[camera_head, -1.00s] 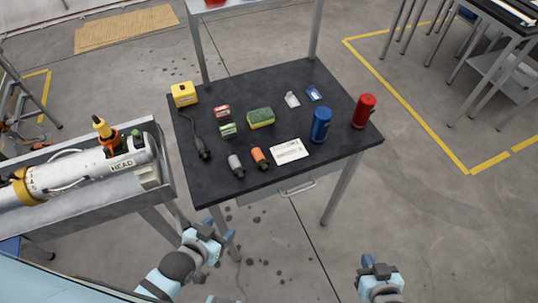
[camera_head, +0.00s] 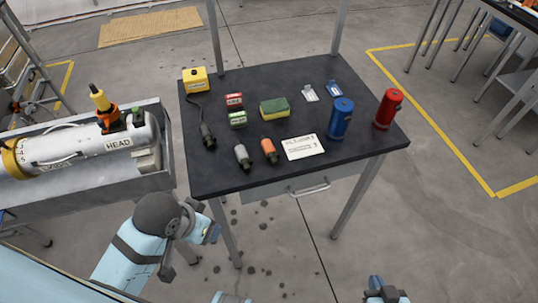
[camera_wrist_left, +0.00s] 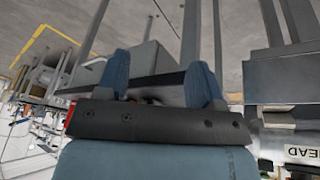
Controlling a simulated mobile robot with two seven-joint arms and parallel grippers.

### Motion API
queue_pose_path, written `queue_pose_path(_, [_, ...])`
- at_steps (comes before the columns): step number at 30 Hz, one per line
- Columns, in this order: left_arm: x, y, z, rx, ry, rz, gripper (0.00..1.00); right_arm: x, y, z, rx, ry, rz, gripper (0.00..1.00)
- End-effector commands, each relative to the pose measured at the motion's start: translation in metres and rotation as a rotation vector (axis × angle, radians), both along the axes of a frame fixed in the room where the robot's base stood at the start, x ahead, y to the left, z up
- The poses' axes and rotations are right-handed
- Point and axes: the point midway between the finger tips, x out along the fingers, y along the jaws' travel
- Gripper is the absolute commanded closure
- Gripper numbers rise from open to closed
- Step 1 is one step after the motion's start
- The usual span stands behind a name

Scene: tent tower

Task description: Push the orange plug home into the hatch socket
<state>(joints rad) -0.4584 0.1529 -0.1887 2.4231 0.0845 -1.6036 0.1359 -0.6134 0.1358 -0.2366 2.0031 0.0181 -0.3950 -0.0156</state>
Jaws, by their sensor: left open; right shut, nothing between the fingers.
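The orange plug (camera_head: 269,151), with a dark end, lies on the black tabletop (camera_head: 235,180) near its front edge, beside a similar grey plug (camera_head: 242,156). I cannot make out a hatch socket for certain; a white cylinder marked HEAD (camera_head: 90,145) lies in a grey trough at the left. My left gripper (camera_head: 213,233) is in front of the table's left front leg, apart from the plug. In the left wrist view its two blue fingers (camera_wrist_left: 160,78) are spread and empty. My right gripper (camera_head: 382,288) is shut and empty at the bottom edge, far from the plug.
The table also holds a yellow box (camera_head: 195,80) with a black cable and connector, red and green boxes, a sponge (camera_head: 274,108), a white card (camera_head: 303,147), and blue (camera_head: 341,118) and red (camera_head: 388,108) canisters. The grey trough (camera_head: 95,193) stands close left of the table.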

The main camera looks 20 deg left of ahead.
Motion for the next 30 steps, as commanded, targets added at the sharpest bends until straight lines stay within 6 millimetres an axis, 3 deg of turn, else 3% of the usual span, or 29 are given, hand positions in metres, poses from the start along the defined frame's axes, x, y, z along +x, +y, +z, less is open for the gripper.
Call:
queue_pose_path(12, [0.103,-0.084,0.025,-0.213,0.099,0.082,0.39,0.001,-0.002,0.003,-0.002,-0.002,-0.003,1.00])
queue_pose_path(16, [0.136,-0.101,0.037,-0.222,0.170,0.146,0.39,0.001,-0.002,0.002,-0.002,-0.002,-0.003,1.00])
queue_pose_path(23, [0.193,-0.105,0.066,-0.162,0.278,0.336,0.39,0.001,-0.002,0.002,-0.001,-0.001,-0.003,1.00])
queue_pose_path(30, [0.247,-0.080,0.106,-0.062,0.336,0.617,0.39,0.001,-0.001,0.002,-0.001,0.000,-0.001,1.00])
